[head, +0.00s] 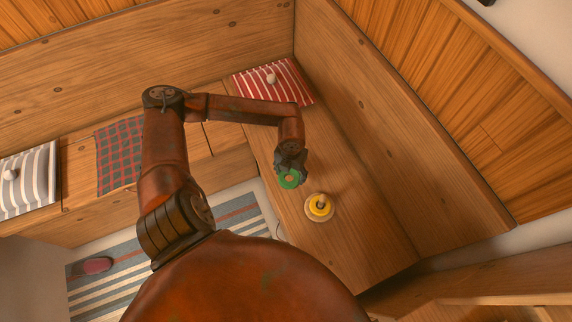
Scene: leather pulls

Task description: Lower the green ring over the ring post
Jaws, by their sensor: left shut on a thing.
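The green ring (289,180) is held at the tip of my left gripper (290,170). My left gripper is shut on it and covers part of its far side. The ring post (321,205) stands on the wooden bench to the right of and nearer than the ring. A yellow ring (313,210) sits around the post over a pale base. The green ring is apart from the post in the picture; its height above the bench is hard to tell. My right gripper is not in view.
The wooden bench (365,245) is clear around the post, with a wooden backrest (390,150) to its right. A red striped cushion (285,82) lies in the far corner. A checked cloth (118,155) and grey striped cushion (30,180) lie left. A striped rug (130,275) covers the floor.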

